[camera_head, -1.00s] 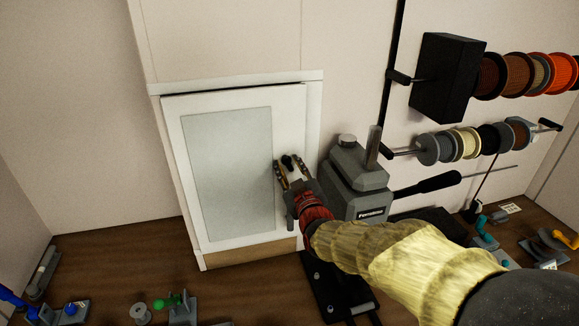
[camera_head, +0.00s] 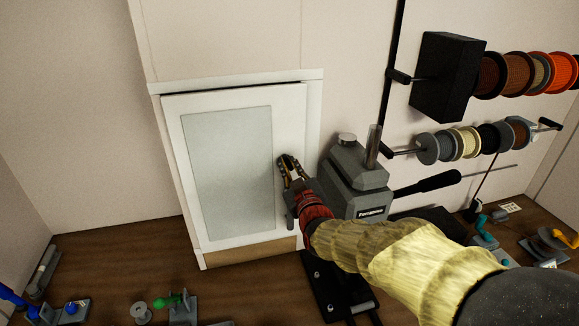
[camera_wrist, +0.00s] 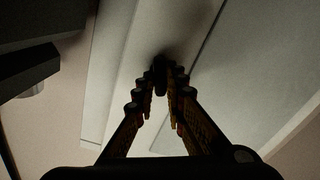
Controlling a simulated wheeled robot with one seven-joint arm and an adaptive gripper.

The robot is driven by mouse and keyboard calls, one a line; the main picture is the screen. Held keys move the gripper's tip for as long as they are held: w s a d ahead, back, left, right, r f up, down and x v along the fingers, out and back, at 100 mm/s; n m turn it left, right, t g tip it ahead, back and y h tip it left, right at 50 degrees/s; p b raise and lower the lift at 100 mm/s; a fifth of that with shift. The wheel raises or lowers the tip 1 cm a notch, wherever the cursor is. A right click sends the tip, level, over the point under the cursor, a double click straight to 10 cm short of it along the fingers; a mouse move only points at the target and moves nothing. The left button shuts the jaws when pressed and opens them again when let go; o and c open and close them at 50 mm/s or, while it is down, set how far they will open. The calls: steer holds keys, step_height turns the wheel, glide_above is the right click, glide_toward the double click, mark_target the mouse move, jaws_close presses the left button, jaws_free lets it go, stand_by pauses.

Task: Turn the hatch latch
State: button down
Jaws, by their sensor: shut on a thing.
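The hatch is a white framed door (camera_head: 228,170) with a pale grey panel, standing in a white surround on the wall. My gripper (camera_head: 287,162) is at the right edge of the door, with its fingers closed around the small dark latch. In the wrist view my gripper (camera_wrist: 161,76) has its fingers converging on the dark latch (camera_wrist: 160,64) against the white door. The fingers hide most of the latch, so its exact angle cannot be told.
A grey press-like machine (camera_head: 354,180) with a black handle stands close to the right of the hatch. Spools (camera_head: 470,140) hang on rods farther right. Blue (camera_head: 72,308) and green (camera_head: 170,301) fittings lie on the wooden surface at lower left.

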steer(key=shift+f, duration=0.1)
steer(key=m+b, duration=0.1)
steer(key=b, duration=0.1)
steer(key=shift+f+b, duration=0.15)
steer(key=shift+b, duration=0.15)
steer(key=m+b, duration=0.1)
steer(key=b, duration=0.2)
steer(key=shift+m, duration=0.4)
steer(key=m+b, duration=0.1)
steer(key=b, duration=0.2)
steer(key=shift+m, duration=0.3)
steer(key=shift+r+m, duration=0.2)
steer(key=shift+m, duration=0.1)
steer(key=c, duration=1.8)
jaws_free()
steer(key=shift+c, duration=0.2)
